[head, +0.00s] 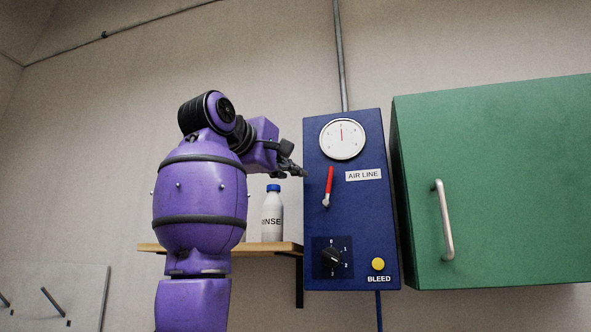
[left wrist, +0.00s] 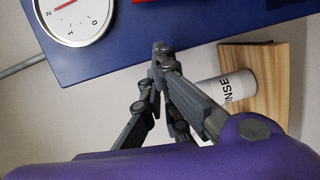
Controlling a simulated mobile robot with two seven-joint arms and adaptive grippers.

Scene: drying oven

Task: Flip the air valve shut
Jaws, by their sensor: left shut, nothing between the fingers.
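The air valve is a red lever (head: 329,182) on the blue panel (head: 318,222), under the gauge and left of the AIR LINE label (head: 363,175). It stands nearly upright, its red end up and its pale pivot at the bottom. My left gripper (head: 303,173) is at the panel's left edge, left of the lever, with a small gap between them. In the left wrist view its fingertips (left wrist: 161,50) are together and hold nothing, and slivers of red show at the top edge. My right gripper is not in view.
The panel also carries a round gauge (head: 342,139), a black dial (head: 333,258) and a yellow BLEED button (head: 378,264). A RINSE bottle (head: 272,220) stands on a wooden shelf (head: 262,248) below my left gripper. A green cabinet (head: 500,190) with a handle (head: 443,220) is at right.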

